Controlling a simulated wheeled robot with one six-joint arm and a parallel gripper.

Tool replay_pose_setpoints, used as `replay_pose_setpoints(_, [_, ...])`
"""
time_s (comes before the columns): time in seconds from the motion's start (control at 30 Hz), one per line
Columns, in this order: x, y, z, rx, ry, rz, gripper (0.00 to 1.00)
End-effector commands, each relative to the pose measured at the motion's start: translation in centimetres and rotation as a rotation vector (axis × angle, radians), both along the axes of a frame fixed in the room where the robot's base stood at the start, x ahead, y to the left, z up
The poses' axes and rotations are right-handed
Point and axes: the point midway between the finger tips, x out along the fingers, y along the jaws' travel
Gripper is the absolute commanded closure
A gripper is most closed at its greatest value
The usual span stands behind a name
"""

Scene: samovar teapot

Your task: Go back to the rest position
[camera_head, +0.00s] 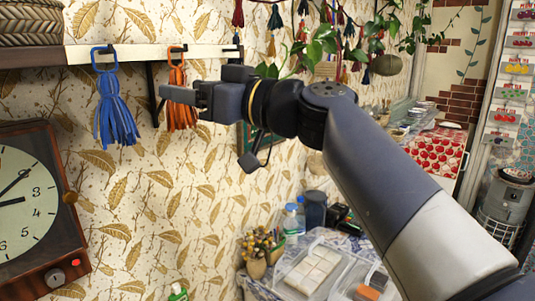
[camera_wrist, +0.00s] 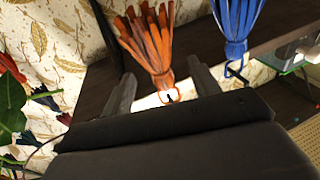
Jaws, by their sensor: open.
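My gripper (camera_head: 168,97) is raised in front of the wallpapered wall, below the shelf (camera_head: 140,53), and points left. Its jaws are open; in the wrist view the two fingers (camera_wrist: 160,70) stand apart. An orange tassel (camera_head: 180,116) hangs from the shelf's front edge, partly hidden behind my gripper. In the wrist view the orange tassel (camera_wrist: 150,42) shows between and beyond the fingers; I cannot tell whether they touch it. A blue tassel (camera_head: 113,105) hangs to the left of it, clear of my gripper.
A wall clock (camera_head: 35,205) is at the lower left, and a woven basket (camera_head: 35,22) sits on the shelf. Leafy plants (camera_head: 320,45) hang behind my arm. Below my arm, a table holds clear trays (camera_head: 310,268), bottles (camera_head: 294,218) and a small potted plant (camera_head: 257,250).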

Motion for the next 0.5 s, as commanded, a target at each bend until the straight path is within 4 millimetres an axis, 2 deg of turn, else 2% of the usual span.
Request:
replay_pose_setpoints(0.1, [-0.9,-2.3,-0.6,0.001,-0.004,-0.008,0.42])
replay_pose_setpoints(0.5, [-3.5,-7.5,-1.1,0.0,-0.002,-0.007,0.42])
